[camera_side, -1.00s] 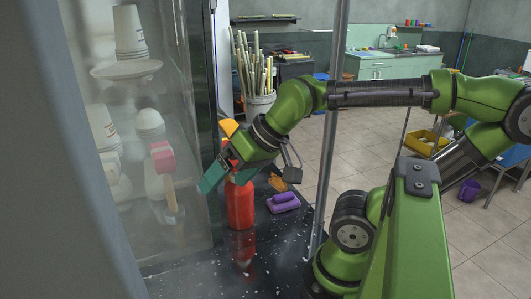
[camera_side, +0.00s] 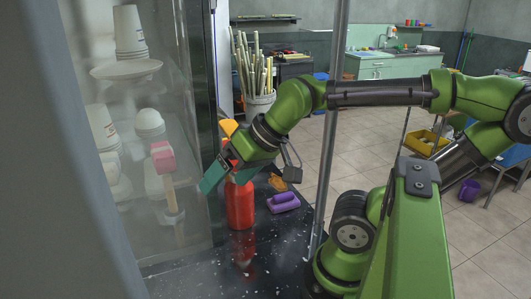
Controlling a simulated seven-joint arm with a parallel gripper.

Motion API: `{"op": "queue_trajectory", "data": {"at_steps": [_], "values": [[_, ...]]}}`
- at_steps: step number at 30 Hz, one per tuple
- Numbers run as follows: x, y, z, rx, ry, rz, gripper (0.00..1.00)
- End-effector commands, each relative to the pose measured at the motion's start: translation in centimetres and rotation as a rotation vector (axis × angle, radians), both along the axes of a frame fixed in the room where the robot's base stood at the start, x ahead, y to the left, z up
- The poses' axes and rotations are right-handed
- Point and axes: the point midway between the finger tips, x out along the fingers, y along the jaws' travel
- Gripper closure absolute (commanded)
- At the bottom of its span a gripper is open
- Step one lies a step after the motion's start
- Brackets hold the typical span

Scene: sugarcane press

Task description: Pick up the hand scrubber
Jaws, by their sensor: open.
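The hand scrubber appears to be the purple block with a handle (camera_side: 283,202), lying on the dark counter (camera_side: 275,245) just right of a red bottle. My gripper (camera_side: 214,178) is above and left of it, tilted down toward the left, beside the glass cabinet and in front of the top of the red bottle (camera_side: 240,205). One teal finger shows clearly. The gripper is open, and I see nothing held in it. It is apart from the purple scrubber.
A glass cabinet (camera_side: 180,235) with cups and a pink-headed mallet (camera_side: 163,158) stands at the left. An orange-brown item (camera_side: 277,183) lies behind the scrubber. A metal post (camera_side: 327,150) rises right of the counter. Bare counter lies in front of the scrubber.

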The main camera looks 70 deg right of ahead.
Motion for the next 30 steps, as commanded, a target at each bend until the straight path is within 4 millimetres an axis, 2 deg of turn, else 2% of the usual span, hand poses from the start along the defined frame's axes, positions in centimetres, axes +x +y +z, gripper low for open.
{"op": "queue_trajectory", "data": {"at_steps": [11,14,17,20,21,24,27,30], "values": [[0.0,0.0,0.0,0.001,0.002,-0.002,0.08],[0.4,-1.6,0.0,0.007,0.036,-0.056,0.08],[0.9,-6.1,-0.2,0.023,0.134,-0.216,0.08],[0.4,-12.8,-0.9,0.059,0.279,-0.488,0.08],[-0.1,-15.4,-1.3,0.088,0.340,-0.626,0.08],[-1.4,-20.7,-2.6,0.190,0.460,-1.004,0.08],[-1.9,-23.6,-4.0,0.310,0.525,-1.350,0.08],[-2.2,-25.6,-5.3,0.408,0.557,-1.627,0.08]]}}
